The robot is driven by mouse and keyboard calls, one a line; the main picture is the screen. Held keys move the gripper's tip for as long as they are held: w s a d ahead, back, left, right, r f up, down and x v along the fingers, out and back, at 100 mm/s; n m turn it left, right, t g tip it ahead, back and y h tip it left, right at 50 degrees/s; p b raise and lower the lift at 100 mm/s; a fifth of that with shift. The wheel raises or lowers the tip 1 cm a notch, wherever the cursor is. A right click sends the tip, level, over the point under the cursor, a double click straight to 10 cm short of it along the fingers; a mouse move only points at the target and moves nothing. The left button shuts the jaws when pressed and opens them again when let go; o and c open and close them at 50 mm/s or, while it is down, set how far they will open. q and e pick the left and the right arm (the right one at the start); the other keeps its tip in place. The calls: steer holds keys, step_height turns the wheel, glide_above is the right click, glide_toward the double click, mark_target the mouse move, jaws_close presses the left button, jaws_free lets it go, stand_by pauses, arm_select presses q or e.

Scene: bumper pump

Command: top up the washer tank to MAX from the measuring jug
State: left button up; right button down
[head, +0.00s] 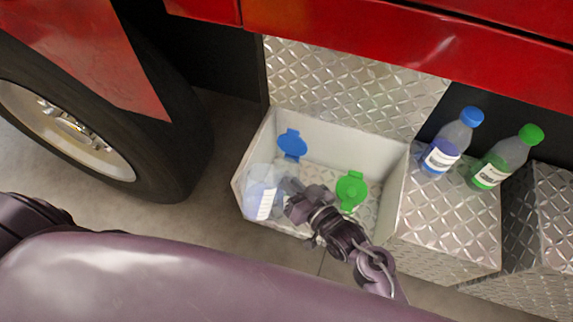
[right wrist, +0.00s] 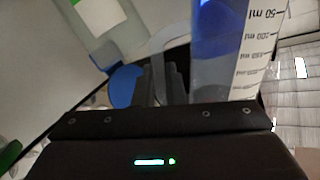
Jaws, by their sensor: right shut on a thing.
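The measuring jug (head: 262,190) is clear with blue liquid and a white scale strip. My right gripper (head: 289,194) is shut on it, at the left end of an open metal bay. The jug (right wrist: 222,50) fills the upper right of the right wrist view, with ml marks and blue liquid; its tilt is hard to tell. A blue flip cap (head: 291,144) stands open behind the jug and also shows in the wrist view (right wrist: 125,86). A green flip cap (head: 351,190) stands open to the right. The tank's level and MAX mark cannot be made out. My left gripper is out of view.
A blue-capped bottle (head: 453,141) and a green-capped bottle (head: 507,157) stand on the diamond-plate ledge (head: 440,225) at right. The red bodywork (head: 400,35) overhangs the bay. A wheel (head: 90,120) is at left, with bare floor between it and the bay.

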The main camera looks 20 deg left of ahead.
steer(key=m, duration=0.1)
steer(key=m+g+p, duration=0.1)
steer(key=m, duration=0.2)
steer(key=shift+w+r+g+p, duration=0.3)
steer(key=shift+r+g, duration=0.05)
steer(key=shift+g, duration=0.05)
steer(key=shift+s+m+g, duration=0.35)
steer(key=shift+m+g, duration=0.15)
steer(key=shift+m, duration=0.3)
steer(key=shift+s+a+r+m+g+p, duration=0.1)
steer(key=shift+s+r+m+g+p, duration=0.3)
steer(key=shift+m, duration=0.4)
steer(key=shift+w+f, duration=0.1)
steer(key=shift+f, duration=0.05)
steer(key=shift+s+a+f+p, duration=0.1)
steer(key=shift+s+a+p, duration=0.1)
steer(key=shift+p, duration=0.25)
steer(key=shift+s+f+m+g+p, duration=0.2)
steer(key=shift+f+m+g+p, duration=0.1)
steer(key=shift+m+p, duration=0.2)
stand_by(0.3)
steer(key=shift+s+p, duration=0.1)
steer(key=shift+p, duration=0.25)
